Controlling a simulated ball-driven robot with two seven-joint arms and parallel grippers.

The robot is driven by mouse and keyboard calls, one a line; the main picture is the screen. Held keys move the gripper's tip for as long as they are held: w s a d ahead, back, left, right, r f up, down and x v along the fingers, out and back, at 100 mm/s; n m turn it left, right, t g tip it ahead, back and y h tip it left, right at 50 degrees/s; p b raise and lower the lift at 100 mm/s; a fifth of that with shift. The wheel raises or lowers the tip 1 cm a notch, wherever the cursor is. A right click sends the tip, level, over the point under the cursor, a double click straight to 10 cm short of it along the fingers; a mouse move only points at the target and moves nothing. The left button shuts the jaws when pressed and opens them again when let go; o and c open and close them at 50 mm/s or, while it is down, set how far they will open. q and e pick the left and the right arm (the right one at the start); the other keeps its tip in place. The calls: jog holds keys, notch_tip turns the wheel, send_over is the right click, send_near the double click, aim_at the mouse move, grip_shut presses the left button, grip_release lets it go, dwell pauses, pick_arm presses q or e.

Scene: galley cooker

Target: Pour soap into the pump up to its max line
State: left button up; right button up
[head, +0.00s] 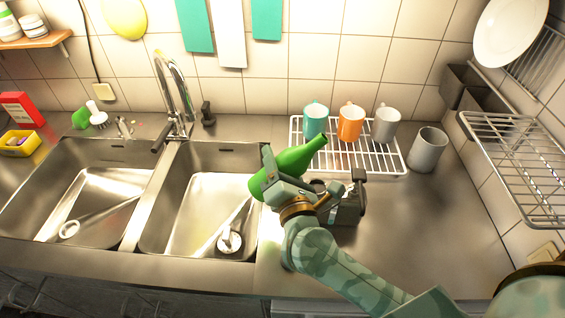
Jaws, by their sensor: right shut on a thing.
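My right gripper (275,182) is shut on a green bottle (295,160) above the right end of the right basin. The bottle is tilted, with its neck up and to the right and its body down to the left. A dark, boxy container with a grey top, perhaps the pump (349,207), stands on the counter just right of the gripper and is partly hidden by it. The bottle's mouth is up and to the left of this container, apart from it. I cannot make out a max line or any soap level. My left gripper is not in view.
The right basin (180,215) lies left, with a tap (172,90) behind. The right counter is clear.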

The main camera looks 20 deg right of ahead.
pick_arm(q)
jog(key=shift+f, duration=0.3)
pick_arm(e)
jog(key=shift+f, duration=0.1)
